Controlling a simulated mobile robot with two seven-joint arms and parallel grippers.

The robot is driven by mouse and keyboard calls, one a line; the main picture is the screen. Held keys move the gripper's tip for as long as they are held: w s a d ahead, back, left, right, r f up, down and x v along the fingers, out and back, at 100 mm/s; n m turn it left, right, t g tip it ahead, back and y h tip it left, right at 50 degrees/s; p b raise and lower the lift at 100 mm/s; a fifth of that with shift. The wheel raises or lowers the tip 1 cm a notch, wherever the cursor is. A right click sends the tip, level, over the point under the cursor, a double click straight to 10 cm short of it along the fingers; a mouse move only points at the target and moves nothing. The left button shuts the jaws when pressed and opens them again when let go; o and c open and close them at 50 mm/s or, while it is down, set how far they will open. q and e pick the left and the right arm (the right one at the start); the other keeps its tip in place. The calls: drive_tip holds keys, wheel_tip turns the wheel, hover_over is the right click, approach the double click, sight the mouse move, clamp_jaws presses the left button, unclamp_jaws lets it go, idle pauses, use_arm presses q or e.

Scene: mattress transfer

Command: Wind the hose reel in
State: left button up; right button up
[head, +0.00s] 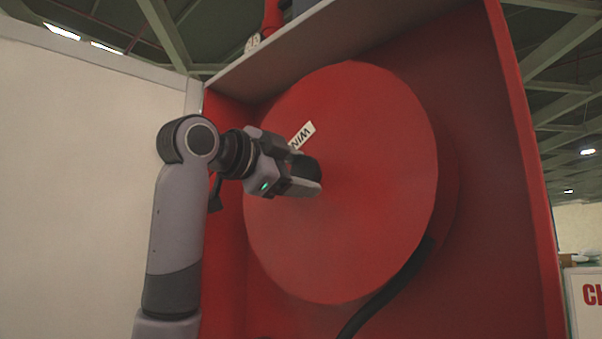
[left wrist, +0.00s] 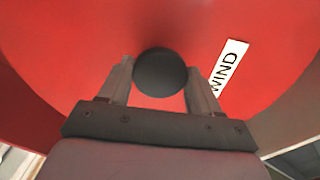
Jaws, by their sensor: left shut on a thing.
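A large round red hose reel (head: 385,150) fills the middle of the head view, inside an open red cabinet. A black hose (head: 385,295) hangs from its lower right side. My left gripper (head: 308,178) is at the left part of the reel face. In the left wrist view, its two fingers (left wrist: 160,85) are on either side of a round black knob (left wrist: 160,70) and shut on it. A white label (left wrist: 229,67) reading "WIND" is just right of the knob; in the head view it is partly hidden behind the gripper. My right gripper is not in view.
The red cabinet's side wall (head: 535,200) stands right of the reel, and its top panel (head: 330,40) runs above. A pale wall (head: 80,180) is at the left, behind my arm. A white sign (head: 585,300) with red letters is at the far right.

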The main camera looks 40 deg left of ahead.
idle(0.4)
use_arm(q)
drive_tip(key=o, duration=1.5)
drive_tip(key=shift+s, duration=0.55)
drive_tip(key=s+b, duration=0.1)
drive_tip(key=s, duration=0.5)
drive_tip(key=shift+a+b, duration=0.25)
drive_tip(key=shift+b, duration=0.15)
drive_tip(key=shift+s, duration=0.1)
